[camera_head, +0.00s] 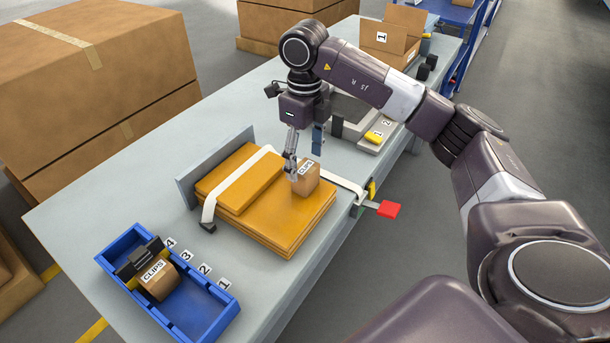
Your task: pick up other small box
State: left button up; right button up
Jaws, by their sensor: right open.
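A small cardboard box labelled CLIPS (308,184) sits on the stacked orange boards (240,222), near their right edge. My right gripper (293,172) points down at this box, with its fingers at the box's left side. It is open; whether a finger touches the box I cannot tell. A second small CLIPS box (158,281) lies tilted in the blue tray (200,325) at the front left, beside a black and yellow piece (138,258). My left gripper is not in view.
A white strap (235,186) crosses the boards, and a grey upright plate (187,195) stands at their left. A red tab (388,209) sticks out past the table's right edge. An open carton (391,38) stands at the back. Bare table lies between tray and boards.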

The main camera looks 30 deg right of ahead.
aim_at(304, 167)
jog(key=shift+a+f+p, duration=0.1)
jog(key=shift+f+p, duration=0.5)
jog(key=shift+f, duration=1.75)
jog(key=c, duration=1.2)
